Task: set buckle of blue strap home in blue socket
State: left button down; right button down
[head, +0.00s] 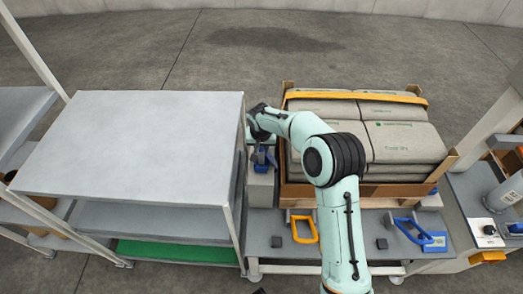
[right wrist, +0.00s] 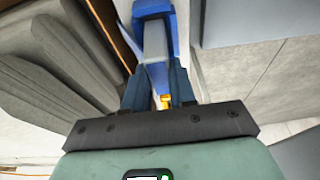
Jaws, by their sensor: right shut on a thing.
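My right gripper (head: 262,153) is beside the left end of the sack crate, pointing down over a grey post (head: 261,188). A blue part (head: 265,164) shows at its fingertips, on top of the post. In the right wrist view my right gripper (right wrist: 158,88) is shut on a blue and grey piece (right wrist: 154,42), which I take as the blue strap's buckle. A blue body (right wrist: 151,8) lies just beyond it, probably the blue socket; I cannot tell whether the two touch or how deep the buckle sits. A small yellow bit (right wrist: 166,101) shows between the fingers. My left gripper is not in view.
A wooden crate (head: 370,189) of grey sacks (head: 400,143) with an orange strap (head: 355,97) stands right of the gripper. A grey shelf rack (head: 140,140) stands close on the left. An orange handle (head: 304,228) and a blue handle (head: 411,230) are at the front.

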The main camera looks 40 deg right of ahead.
notch_tip(320, 180, down, 2)
jog(key=shift+f, duration=0.15)
jog(key=shift+f, duration=0.2)
jog(key=c, duration=0.9)
grip_release()
jog(key=shift+r, duration=0.55)
jog(key=v, duration=1.1)
jog(key=shift+s+a+r, duration=0.1)
jog(key=shift+s+r, duration=0.1)
